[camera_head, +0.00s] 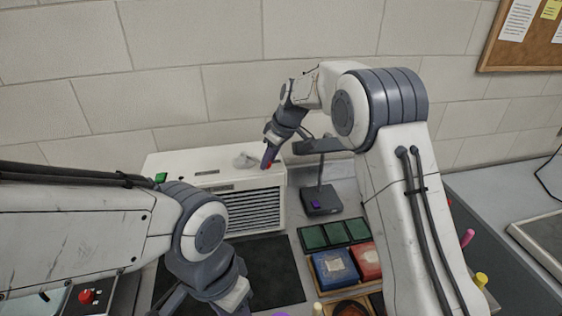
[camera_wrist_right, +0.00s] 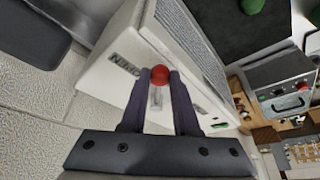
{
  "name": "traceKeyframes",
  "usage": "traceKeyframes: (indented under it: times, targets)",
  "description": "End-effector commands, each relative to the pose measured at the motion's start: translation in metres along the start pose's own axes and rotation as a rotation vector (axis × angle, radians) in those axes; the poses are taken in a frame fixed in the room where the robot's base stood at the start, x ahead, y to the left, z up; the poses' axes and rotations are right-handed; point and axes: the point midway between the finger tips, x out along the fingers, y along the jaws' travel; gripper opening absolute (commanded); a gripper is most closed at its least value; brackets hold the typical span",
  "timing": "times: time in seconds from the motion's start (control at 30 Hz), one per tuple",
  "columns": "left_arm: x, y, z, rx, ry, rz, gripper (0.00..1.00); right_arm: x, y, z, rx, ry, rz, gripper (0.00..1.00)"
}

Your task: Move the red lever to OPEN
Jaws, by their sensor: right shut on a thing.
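The red lever knob (camera_wrist_right: 159,75) sits between the fingertips of my right gripper (camera_wrist_right: 158,80) in the right wrist view. The lever is on top of a white cabinet (camera_wrist_right: 108,72) with a louvred side. In the head view my right gripper (camera_head: 268,156) reaches down at the cabinet's back right, and only a bit of the red knob shows there.
A black lamp-like stand (camera_head: 321,200) is right of the cabinet. Green tiles (camera_head: 330,235), a blue box (camera_head: 335,268) and a red box (camera_head: 367,262) lie in front of it. A dark mat (camera_head: 275,270) lies before the cabinet. A red-knobbed box (camera_head: 88,297) stands at the left.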

Motion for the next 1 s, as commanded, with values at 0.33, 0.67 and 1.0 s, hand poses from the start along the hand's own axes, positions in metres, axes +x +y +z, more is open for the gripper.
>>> traceKeyframes:
  times: [0.33,0.67,1.0]
  targets:
    - [0.0001,0.0000,0.0000,0.000,0.000,0.000,0.50,0.0022,-0.0020,-0.0086,-0.053,0.003,-0.019,0.00]
    - [0.0001,0.0000,0.0000,0.000,0.000,0.000,0.50,0.0021,-0.0012,-0.0084,-0.052,0.003,-0.017,0.48]
    - [0.0006,0.0000,0.0000,0.000,0.000,0.000,0.50,0.0025,-0.0018,-0.0075,-0.050,0.001,-0.020,0.59]
